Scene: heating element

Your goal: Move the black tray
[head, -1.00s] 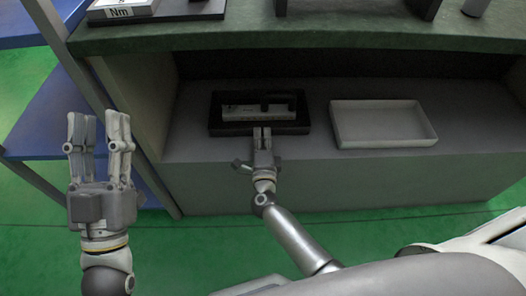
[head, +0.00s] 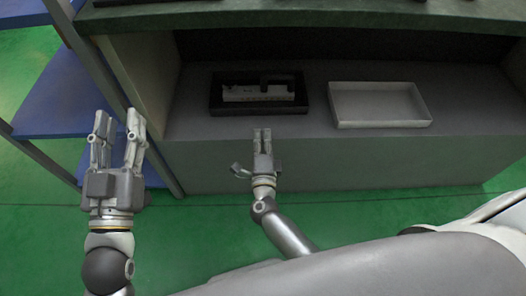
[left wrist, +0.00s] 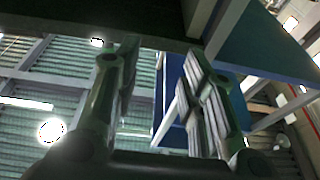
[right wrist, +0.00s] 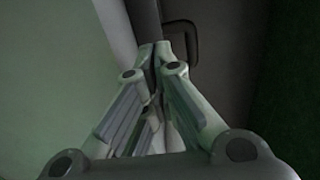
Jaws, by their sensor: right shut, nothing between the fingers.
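The black tray (head: 217,100) lies on the left part of the grey shelf under the green worktop. A grey part with a dark handle-like piece (head: 258,92) lies in it. My right gripper (head: 262,132) is shut and empty, in front of the shelf's front edge and apart from the tray. In the right wrist view its fingertips (right wrist: 160,55) meet, with a dark handle-like shape beyond them. My left gripper (head: 119,118) is open and empty, left of the cabinet near the blue shelves. Its spread fingers also show in the left wrist view (left wrist: 160,70).
A white tray (head: 380,122) lies on the same shelf, right of the black tray, with a gap between. The green worktop (head: 300,18) overhangs the shelf. A cabinet side panel (head: 128,85) and blue shelves (head: 65,105) stand at the left.

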